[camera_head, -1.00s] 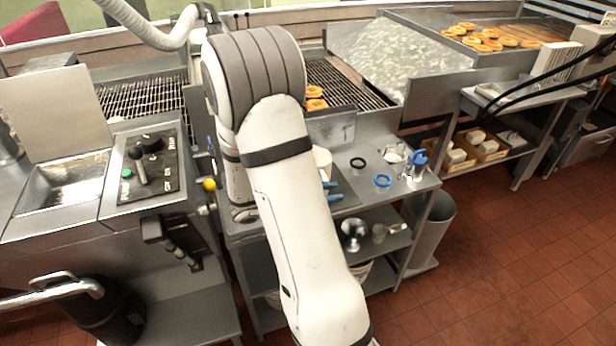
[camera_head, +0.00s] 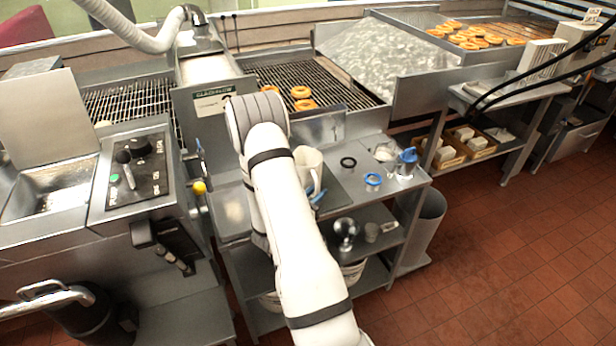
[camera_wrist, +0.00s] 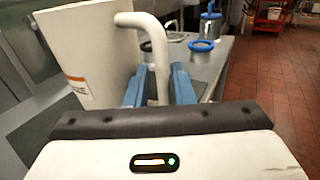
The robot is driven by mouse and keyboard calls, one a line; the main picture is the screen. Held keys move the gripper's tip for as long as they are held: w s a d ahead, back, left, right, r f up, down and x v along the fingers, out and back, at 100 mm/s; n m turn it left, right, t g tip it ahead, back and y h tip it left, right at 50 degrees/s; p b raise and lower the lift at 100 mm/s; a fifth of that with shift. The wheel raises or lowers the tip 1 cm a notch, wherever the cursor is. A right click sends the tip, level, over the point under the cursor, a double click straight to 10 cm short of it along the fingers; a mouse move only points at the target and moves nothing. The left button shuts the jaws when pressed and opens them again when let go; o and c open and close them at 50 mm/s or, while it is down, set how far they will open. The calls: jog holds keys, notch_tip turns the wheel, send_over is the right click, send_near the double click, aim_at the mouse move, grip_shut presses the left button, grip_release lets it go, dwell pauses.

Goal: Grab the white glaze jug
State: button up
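The white glaze jug (camera_head: 307,163) stands upright on the grey counter, partly hidden by my arm in the head view. In the wrist view the jug (camera_wrist: 88,55) fills the upper left, with an orange-and-white label low on its side. Its handle (camera_wrist: 158,50) curves over to the right and down between my blue fingers. My gripper (camera_wrist: 159,90) is open around the handle, with the fingers apart on either side of it. In the head view only the blue fingertips of my gripper (camera_head: 318,190) show beside the jug.
A black ring (camera_head: 348,162), a blue-rimmed cup (camera_head: 373,181) and a blue-topped container (camera_head: 407,160) stand right of the jug. Doughnuts lie on the rack (camera_head: 330,84) behind. A control panel (camera_head: 137,170) is at left; open red floor lies at right.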

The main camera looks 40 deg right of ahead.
jog(key=shift+x, duration=1.05)
grip_shut()
